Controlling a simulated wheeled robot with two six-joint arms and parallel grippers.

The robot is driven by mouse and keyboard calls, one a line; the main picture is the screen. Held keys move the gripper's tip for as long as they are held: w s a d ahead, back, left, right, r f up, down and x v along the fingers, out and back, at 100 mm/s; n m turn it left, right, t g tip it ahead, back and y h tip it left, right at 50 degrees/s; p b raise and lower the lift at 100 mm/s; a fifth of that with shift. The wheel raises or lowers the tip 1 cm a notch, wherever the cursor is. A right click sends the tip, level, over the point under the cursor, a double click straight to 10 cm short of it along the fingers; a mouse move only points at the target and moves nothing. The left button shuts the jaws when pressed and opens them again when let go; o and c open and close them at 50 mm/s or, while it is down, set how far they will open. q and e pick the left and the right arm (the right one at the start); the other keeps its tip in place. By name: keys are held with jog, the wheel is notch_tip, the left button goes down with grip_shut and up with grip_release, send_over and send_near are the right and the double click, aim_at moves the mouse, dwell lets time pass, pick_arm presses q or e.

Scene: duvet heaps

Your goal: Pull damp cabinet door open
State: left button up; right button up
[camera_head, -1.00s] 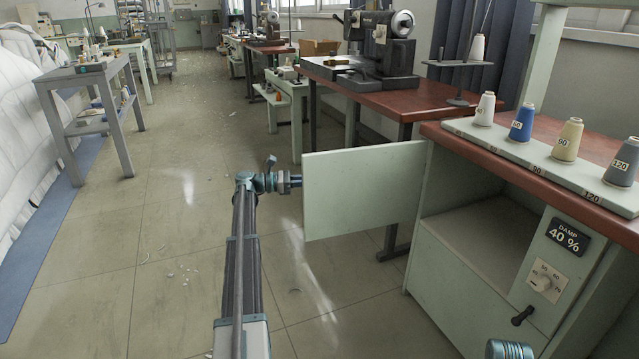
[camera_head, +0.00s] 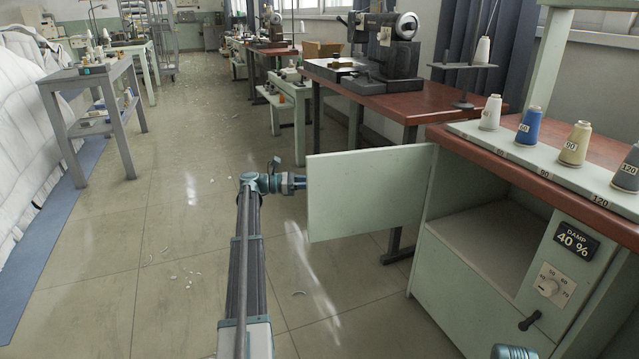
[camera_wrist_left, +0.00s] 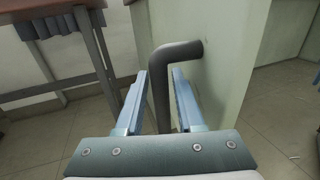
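My left gripper (camera_head: 298,183) is at the door's free edge. In the left wrist view a dark bent handle (camera_wrist_left: 162,92) on the door (camera_wrist_left: 222,60) passes between the two fingers of my left gripper (camera_wrist_left: 160,100). The fingers are apart around it, with a gap visible on the left side. A teal part of my right arm shows at the bottom right; its gripper is out of view.
Thread spools (camera_head: 528,126) stand on a rack on the cabinet's red-brown top. A sewing machine table (camera_head: 430,100) is behind the door. A grey side table (camera_head: 90,80) stands at the left beside white bedding (camera_head: 25,130). The tiled floor between is open, with small scraps.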

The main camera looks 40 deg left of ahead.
pick_arm(q)
jog(key=v, duration=1.3)
jog(key=shift+s+a, duration=0.25)
